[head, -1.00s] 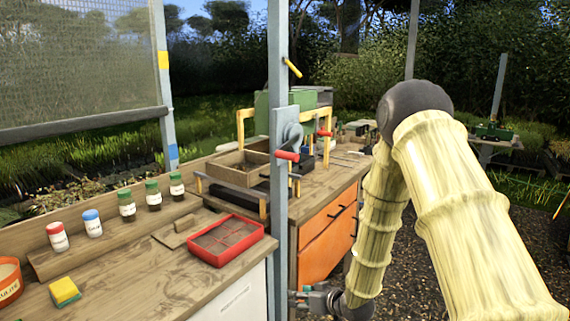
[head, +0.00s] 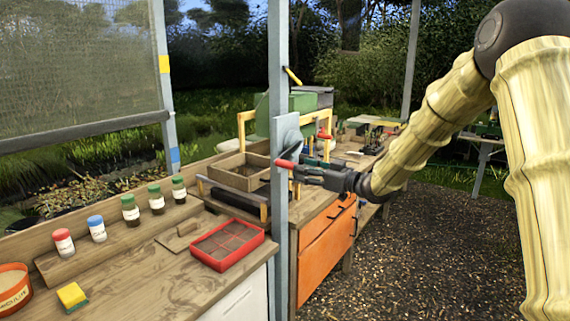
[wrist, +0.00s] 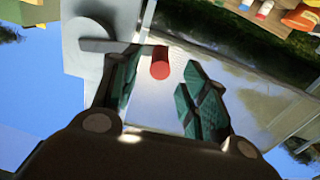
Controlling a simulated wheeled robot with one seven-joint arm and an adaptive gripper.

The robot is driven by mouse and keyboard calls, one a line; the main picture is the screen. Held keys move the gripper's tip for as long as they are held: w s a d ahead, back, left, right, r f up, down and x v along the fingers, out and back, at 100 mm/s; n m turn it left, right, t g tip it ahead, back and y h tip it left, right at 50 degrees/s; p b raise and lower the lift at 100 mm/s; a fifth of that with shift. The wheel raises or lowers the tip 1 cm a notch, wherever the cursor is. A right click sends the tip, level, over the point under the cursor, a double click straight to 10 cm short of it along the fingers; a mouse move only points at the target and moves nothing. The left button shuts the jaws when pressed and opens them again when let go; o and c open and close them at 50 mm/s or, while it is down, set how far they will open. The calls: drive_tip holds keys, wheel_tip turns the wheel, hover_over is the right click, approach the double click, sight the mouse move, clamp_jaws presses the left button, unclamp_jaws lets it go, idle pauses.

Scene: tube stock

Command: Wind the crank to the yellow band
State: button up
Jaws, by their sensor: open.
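The crank is mounted on a grey plate (head: 287,128) on the near post, and its red handle (head: 285,163) points out at the lower end of its arm. My gripper (head: 302,172) is at the handle. In the wrist view, my gripper (wrist: 161,90) is open, with the red handle (wrist: 160,65) between the teal-padded fingers, nearer the left one. The yellow band (head: 164,63) is on the far left post, with a blue band (head: 174,154) below it. The mesh screen's dark bottom bar (head: 80,133) hangs between the two bands.
The wooden bench (head: 130,270) holds a red tray (head: 228,262), several jars and a sponge (head: 72,296). An orange cabinet (head: 325,255) stands behind the post. The gravel floor at right is clear.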

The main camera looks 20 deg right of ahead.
sight(285, 164)
drive_tip(key=p+x, duration=0.2)
drive_tip(key=x, duration=0.6)
clamp_jaws()
